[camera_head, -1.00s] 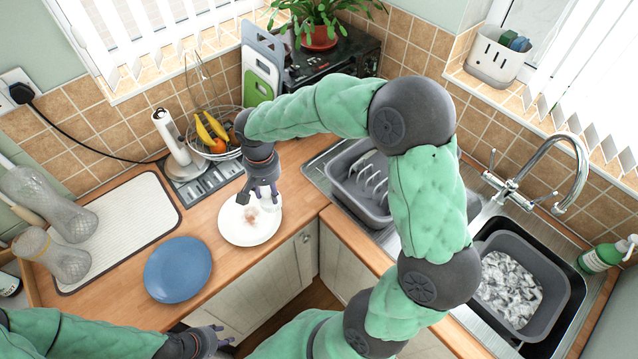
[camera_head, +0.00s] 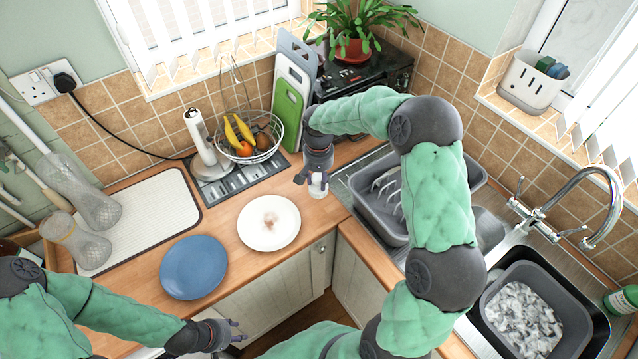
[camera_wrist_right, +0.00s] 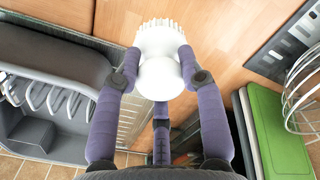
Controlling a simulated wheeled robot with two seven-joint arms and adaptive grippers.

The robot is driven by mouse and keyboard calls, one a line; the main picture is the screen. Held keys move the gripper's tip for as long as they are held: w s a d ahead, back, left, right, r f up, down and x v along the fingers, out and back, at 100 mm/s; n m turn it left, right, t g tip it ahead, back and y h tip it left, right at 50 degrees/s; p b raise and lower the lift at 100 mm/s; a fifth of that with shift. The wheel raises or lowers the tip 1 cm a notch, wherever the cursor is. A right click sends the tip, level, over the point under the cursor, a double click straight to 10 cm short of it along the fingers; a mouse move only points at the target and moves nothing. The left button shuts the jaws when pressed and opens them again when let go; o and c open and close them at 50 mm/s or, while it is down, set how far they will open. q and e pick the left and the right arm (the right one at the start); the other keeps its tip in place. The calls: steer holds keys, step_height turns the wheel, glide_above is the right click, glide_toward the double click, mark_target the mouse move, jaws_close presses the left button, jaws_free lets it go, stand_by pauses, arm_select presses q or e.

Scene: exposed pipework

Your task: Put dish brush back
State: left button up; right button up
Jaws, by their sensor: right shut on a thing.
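My right gripper (camera_head: 316,181) is shut on a white dish brush (camera_head: 318,190). It holds the brush over the wooden counter, between the white plate and the dish rack. In the right wrist view the white brush (camera_wrist_right: 162,62) sits between the purple fingers (camera_wrist_right: 158,80), its bristles at the far side. A light container (camera_head: 531,84) with blue and green items stands on the windowsill at the upper right. My left gripper (camera_head: 233,333) is low in the head view, empty, with its fingers apart, in front of the cabinets.
A white plate (camera_head: 268,239) with a brownish stain and a blue plate (camera_head: 194,267) lie on the counter. A grey dish rack (camera_head: 375,226) is right of my right gripper. Chopping boards (camera_head: 291,90) and a fruit basket (camera_head: 258,153) stand behind. The tap (camera_head: 606,190) rises by the sink.

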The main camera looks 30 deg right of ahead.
steer(key=w+f, duration=0.1)
steer(key=w+d+f, duration=0.1)
steer(key=f, duration=0.1)
steer(key=shift+w+d+f, duration=0.1)
steer(key=shift+w+d, duration=0.05)
steer(key=shift+d, duration=0.05)
steer(key=shift+f, duration=1.5)
steer(key=shift+f, duration=0.15)
steer(key=o, duration=1.1)
step_height(320, 180, up, 12)
steer(key=shift+r+p, duration=0.15)
steer(key=shift+p, duration=0.15)
